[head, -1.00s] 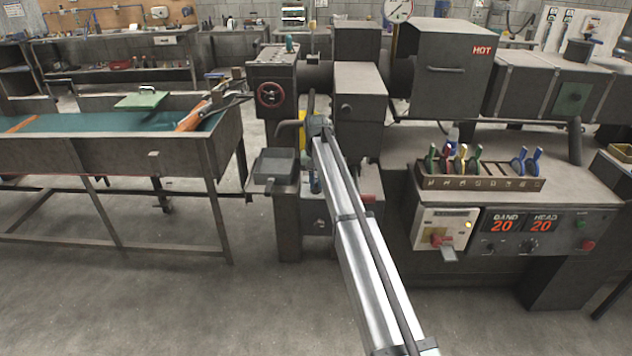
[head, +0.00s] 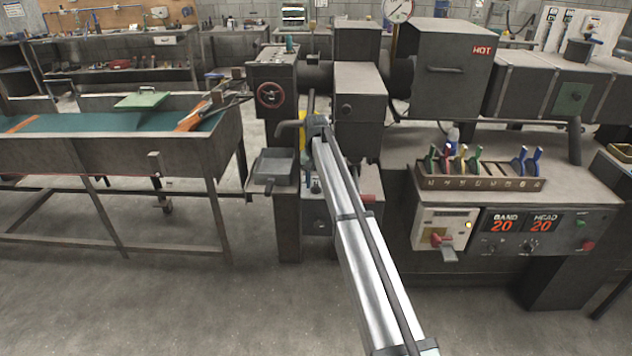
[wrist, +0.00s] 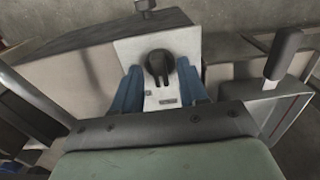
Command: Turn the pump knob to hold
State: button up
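The pump knob appears to be the black knob (wrist: 158,66) on a white plate (wrist: 127,50) with small dark marks, in the wrist view. I cannot read the marks or the setting. My gripper (wrist: 158,77) has two blue fingers, one on each side of the knob. They stand apart, with white plate showing between them and the knob, so it looks open and holds nothing. In the head view my arm reaches to the middle machine, and its end hides the knob and the fingers.
A black-handled lever (wrist: 283,55) stands right of the gripper in the wrist view. A rack of coloured clips (head: 480,182) is at right.

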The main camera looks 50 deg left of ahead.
aim_at(316, 184)
notch_tip(316, 184, up, 14)
dwell(0.8)
jog(key=shift+f, duration=0.1)
dwell(0.3)
